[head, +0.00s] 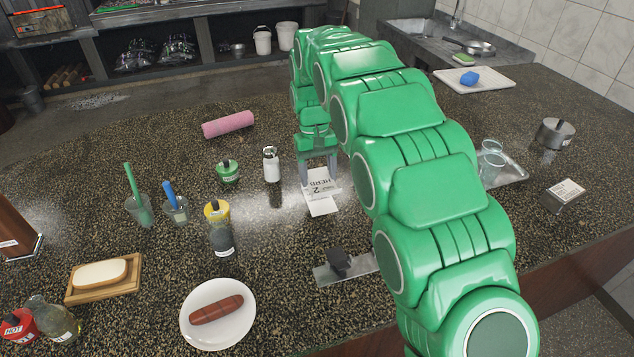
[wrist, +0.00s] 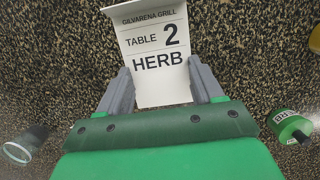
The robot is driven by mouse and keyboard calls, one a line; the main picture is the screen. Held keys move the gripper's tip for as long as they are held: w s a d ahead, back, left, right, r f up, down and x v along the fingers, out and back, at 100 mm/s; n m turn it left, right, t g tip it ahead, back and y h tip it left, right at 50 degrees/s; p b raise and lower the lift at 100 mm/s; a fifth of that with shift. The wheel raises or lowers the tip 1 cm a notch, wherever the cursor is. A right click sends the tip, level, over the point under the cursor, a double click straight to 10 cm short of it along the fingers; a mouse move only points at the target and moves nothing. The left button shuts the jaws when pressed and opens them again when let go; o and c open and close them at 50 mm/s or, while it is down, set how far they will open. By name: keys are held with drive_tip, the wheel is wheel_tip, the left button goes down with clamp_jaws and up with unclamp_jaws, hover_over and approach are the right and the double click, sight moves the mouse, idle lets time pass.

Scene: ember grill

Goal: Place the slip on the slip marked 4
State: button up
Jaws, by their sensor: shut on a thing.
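My gripper (head: 319,178) points down over the middle of the counter in the head view. Its two fingers sit at either side of a white paper slip (wrist: 155,45) and are shut on it. The slip reads "GILVARENA GRILL, TABLE 2, HERB" in the wrist view. In the head view the slip (head: 321,187) shows its print upside down. A blank white paper part (head: 323,208) shows just below it; I cannot tell whether it belongs to the same slip or to another one. No number 4 can be read on any paper in view.
Left of my gripper stand a white-bodied shaker (head: 271,165) and a green jar (head: 228,172). A yellow-topped bottle (head: 218,232) stands nearer. A metal plate with a dark knob (head: 340,263) lies in front. A plate with a sausage (head: 245,322) is at front left.

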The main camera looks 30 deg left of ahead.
sight(316, 173)
drive_tip(key=shift+w+a+f, duration=0.4)
drive_tip(key=shift+w+f, duration=0.05)
drive_tip(key=shift+f, duration=0.15)
drive_tip(key=shift+w+a+x, duration=0.1)
drive_tip(key=shift+x, duration=0.65)
drive_tip(key=shift+w+a+x, duration=0.15)
drive_tip(key=shift+x, duration=0.55)
drive_tip(key=shift+f, duration=0.45)
drive_tip(key=o, duration=1.1)
drive_tip(key=v, duration=1)
drive_tip(key=shift+r, duration=0.1)
drive_tip(key=shift+v, duration=1.15)
